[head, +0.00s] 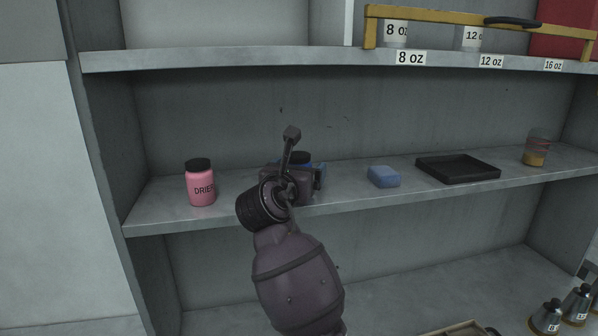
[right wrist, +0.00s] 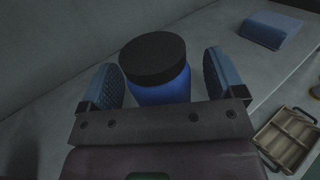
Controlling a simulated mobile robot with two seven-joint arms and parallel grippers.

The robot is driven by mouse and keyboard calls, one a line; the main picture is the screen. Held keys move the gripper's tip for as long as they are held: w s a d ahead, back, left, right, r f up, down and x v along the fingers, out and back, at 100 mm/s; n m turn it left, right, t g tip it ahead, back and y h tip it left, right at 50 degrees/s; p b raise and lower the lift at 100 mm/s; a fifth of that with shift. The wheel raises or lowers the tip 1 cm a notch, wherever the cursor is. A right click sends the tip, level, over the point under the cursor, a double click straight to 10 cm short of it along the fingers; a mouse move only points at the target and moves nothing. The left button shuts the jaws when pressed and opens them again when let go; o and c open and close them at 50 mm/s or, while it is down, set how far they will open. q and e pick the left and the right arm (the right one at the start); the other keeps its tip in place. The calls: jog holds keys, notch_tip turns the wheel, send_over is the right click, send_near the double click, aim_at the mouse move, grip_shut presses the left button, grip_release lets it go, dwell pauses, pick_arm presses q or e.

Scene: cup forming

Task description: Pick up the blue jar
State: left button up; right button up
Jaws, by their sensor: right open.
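The blue jar (right wrist: 160,88) with a black lid stands on the middle shelf. In the right wrist view it is upright between the two open fingers of my right gripper (right wrist: 162,84). A gap shows between the jar and the right finger; the left finger is close to the jar's other side. In the head view the jar's lid (head: 299,157) shows behind my right gripper (head: 299,176), and most of the jar is hidden by my wrist. My left gripper is not in view.
On the same shelf (head: 345,194) are a pink jar (head: 201,186) at left, a blue block (head: 383,176), a black tray (head: 458,168) and a small cup (head: 536,150) at right. An upper shelf (head: 250,57) overhangs. A compartmented box (right wrist: 292,138) lies lower.

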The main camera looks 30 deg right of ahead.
jog(key=shift+c, duration=0.3)
jog(key=c, duration=1)
jog(key=shift+s+a+r, duration=0.1)
jog(key=shift+s+r, duration=0.15)
jog(key=shift+r, duration=0.3)
notch_tip(320, 180, up, 6)
jog(key=shift+r+b, duration=0.15)
jog(key=shift+b, duration=0.25)
jog(key=s+a+b, duration=0.1)
jog(key=s+a, duration=0.1)
jog(key=s, duration=0.7)
jog(key=s+a+b, duration=0.1)
jog(key=s+a, duration=0.2)
jog(key=s, duration=0.7)
jog(key=shift+f, duration=0.2)
